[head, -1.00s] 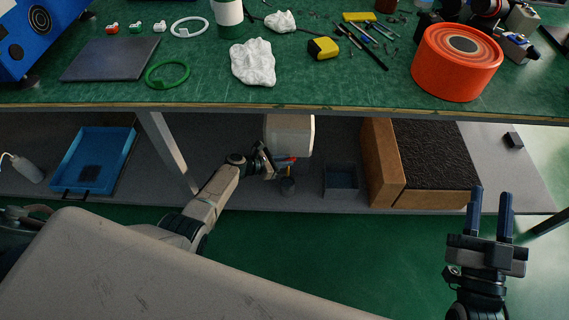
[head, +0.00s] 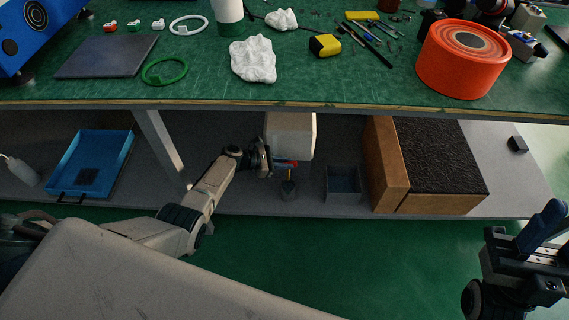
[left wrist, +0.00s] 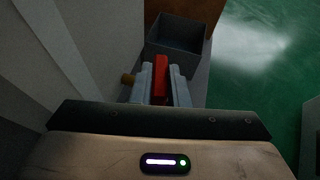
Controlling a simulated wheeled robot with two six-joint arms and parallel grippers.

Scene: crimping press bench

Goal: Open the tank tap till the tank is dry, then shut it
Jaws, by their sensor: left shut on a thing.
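The white tank (head: 292,135) stands on the shelf under the bench. Its red tap lever (head: 286,163) shows low on its front, beside my left gripper (head: 274,163). In the left wrist view the lever (left wrist: 160,78) lies between the two fingers of my left gripper (left wrist: 161,82), which is shut on it. A brass-coloured piece (left wrist: 128,79) shows just left of the fingers.
A grey open bin (head: 343,198) stands right of the tap, then a brown box with a dark top (head: 384,178). A blue tray (head: 118,150) lies at the left of the shelf. The bench edge (head: 300,106) hangs above.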

